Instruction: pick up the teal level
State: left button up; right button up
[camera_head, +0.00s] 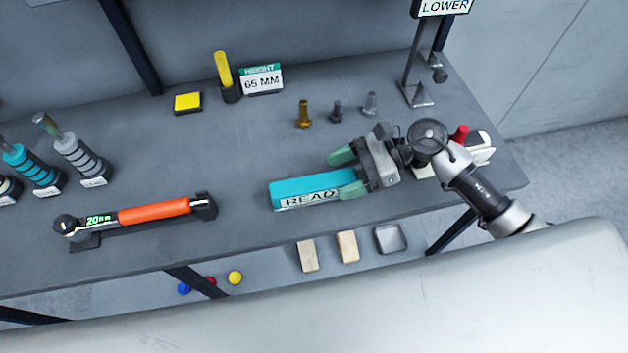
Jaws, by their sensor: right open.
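The teal level (314,182) lies on the grey bench near its front edge. It is a flat teal bar with a white label reading "READ" on its front side. My right gripper (346,174) reaches in from the right with its green-tipped fingers apart. One finger is at the far side of the level and the other at its near side, around its right end. Whether the fingers touch it cannot be told. The gripper hides the level's right end. My left gripper is not in view.
A torque wrench (155,211) with an orange handle lies to the left on the bench (240,150). Several bolts (336,110) stand behind the level. A yellow peg (223,70), a "65 MM" sign (262,79) and a "LOWER" sign (443,7) stand farther back. Blocks (347,246) lie below the front edge.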

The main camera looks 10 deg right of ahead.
jog(key=shift+x, duration=0.8)
jog(key=c, duration=1.1)
jog(key=shift+r, duration=0.1)
jog(key=shift+c, duration=0.6)
